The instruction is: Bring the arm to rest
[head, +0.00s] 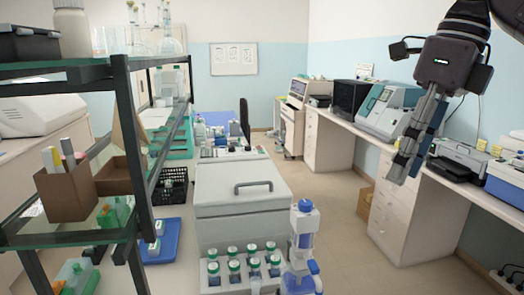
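My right gripper (403,168) hangs at the upper right, in front of the wall bench. Its long grey fingers point down and slightly left and lie close together. I see nothing held between them. The gripper is in the air, with no visible contact with the bench or the machines behind it. My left gripper is not in view.
A shelf rack (135,160) with glassware and boxes stands at the left. A white case (240,210) and several green-capped bottles (233,268) are in the middle front. Machines, including a printer (459,160), line the right bench. Open floor (335,215) lies between.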

